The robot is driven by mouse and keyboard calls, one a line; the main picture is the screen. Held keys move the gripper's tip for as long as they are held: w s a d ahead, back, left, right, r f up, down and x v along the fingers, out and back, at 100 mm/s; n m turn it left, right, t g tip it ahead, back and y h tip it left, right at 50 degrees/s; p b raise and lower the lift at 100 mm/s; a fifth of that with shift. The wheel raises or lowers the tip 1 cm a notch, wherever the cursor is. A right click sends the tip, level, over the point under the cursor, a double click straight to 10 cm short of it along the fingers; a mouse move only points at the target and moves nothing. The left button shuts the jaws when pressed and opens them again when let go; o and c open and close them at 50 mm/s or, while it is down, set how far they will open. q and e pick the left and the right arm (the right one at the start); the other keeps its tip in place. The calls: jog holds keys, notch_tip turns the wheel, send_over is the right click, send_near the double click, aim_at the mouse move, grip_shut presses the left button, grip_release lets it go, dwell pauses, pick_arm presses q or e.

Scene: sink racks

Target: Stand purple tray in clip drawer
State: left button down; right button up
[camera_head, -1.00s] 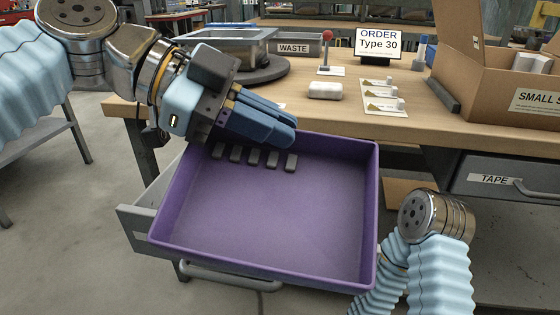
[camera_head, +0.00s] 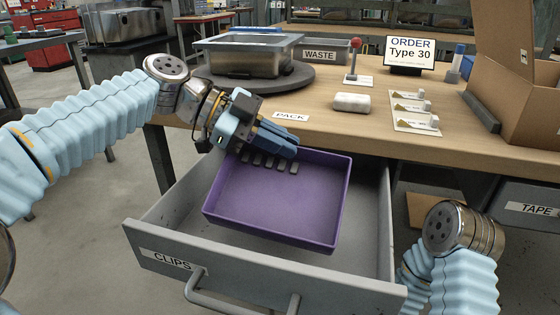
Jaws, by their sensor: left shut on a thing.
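The purple tray (camera_head: 275,203) is held within the outline of the open clip drawer (camera_head: 262,272), which bears a CLIPS label. Several small dark grey pieces (camera_head: 268,161) lie in a row along the tray's back left inside. My left gripper (camera_head: 282,140) is shut on the tray's back left rim. The tray looks roughly level; I cannot tell whether its bottom touches the drawer floor, which the tray partly hides. My right arm shows at the lower right, but its gripper is out of view.
The workbench (camera_head: 330,125) is behind the drawer, with a grey bin on a dark turntable (camera_head: 270,80), a white block (camera_head: 351,102), a red-knobbed lever (camera_head: 356,45) and an order sign (camera_head: 409,54). A cardboard box (camera_head: 520,90) stands right. A TAPE drawer (camera_head: 530,207) is shut.

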aim_at(279, 160)
pick_arm(q)
jog(key=shift+w+f, duration=0.4)
jog(key=shift+f, duration=0.1)
jog(key=shift+w+f+b, duration=0.15)
jog(key=shift+f+b, duration=0.25)
jog(key=shift+f, duration=1.25)
jog(key=c, duration=1.2)
grip_release()
jog(key=shift+c, duration=0.2)
jog(key=shift+a+r, duration=0.1)
jog(key=shift+a, duration=0.05)
jog(key=p+v, duration=0.1)
jog(key=v, duration=1)
jog(key=shift+a, duration=0.35)
jog(key=shift+r, duration=0.15)
